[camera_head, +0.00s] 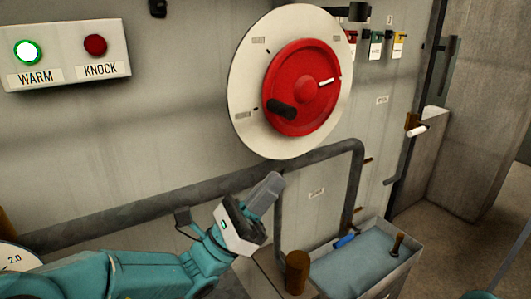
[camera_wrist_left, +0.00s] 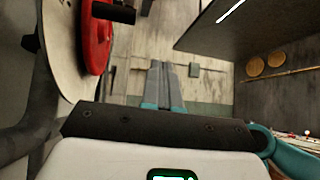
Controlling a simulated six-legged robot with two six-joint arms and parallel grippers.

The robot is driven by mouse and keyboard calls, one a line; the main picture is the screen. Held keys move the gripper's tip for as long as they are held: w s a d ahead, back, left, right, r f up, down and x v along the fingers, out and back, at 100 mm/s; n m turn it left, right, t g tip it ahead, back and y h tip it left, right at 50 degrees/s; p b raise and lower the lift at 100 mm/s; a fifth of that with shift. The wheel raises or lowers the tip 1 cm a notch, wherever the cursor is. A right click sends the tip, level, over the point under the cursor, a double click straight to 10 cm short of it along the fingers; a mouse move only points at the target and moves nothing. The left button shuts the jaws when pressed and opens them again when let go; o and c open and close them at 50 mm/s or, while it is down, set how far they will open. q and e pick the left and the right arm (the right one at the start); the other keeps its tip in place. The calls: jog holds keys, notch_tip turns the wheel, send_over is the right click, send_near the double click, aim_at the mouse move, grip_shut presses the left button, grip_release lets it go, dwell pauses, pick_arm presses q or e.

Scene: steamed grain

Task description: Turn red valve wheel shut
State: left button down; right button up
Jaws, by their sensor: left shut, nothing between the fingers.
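The red valve wheel (camera_head: 312,80) is mounted on a round white plate (camera_head: 250,70) on the grey wall. It has a black handle (camera_head: 281,108) at its lower left and a white mark at its right. My left gripper (camera_head: 270,186) is below the plate, apart from the wheel, with its fingers together and empty. In the left wrist view the fingers (camera_wrist_left: 160,75) point ahead, and the red wheel (camera_wrist_left: 97,35) with its black handle (camera_wrist_left: 112,12) is at the upper left. My right gripper is not in view.
A grey pipe (camera_head: 190,188) runs along the wall below the wheel and bends down at the right. A metal basin (camera_head: 407,262) stands at the lower right, with a brown cylinder (camera_head: 297,272) beside it. A panel (camera_head: 66,57) with WARM and KNOCK buttons is at the upper left.

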pick_arm(q)
jog(key=w+a+f+n+t+y+b, duration=0.1)
jog(key=w+a+f+n+t+y, duration=0.1)
jog(key=w+a+f+t+y, duration=0.3)
jog(key=w+d+r+g+h+p, duration=0.1)
jog(key=d+r, duration=0.4)
jog(key=r, duration=0.6)
jog(key=shift+w+d+r+g+h+p, duration=0.2)
jog(key=shift+w+r+g+h+p, duration=0.15)
jog(key=shift+w+h+p, duration=0.5)
jog(key=shift+s+a, duration=0.1)
jog(key=shift+s, duration=0.25)
jog(key=shift+r, duration=0.15)
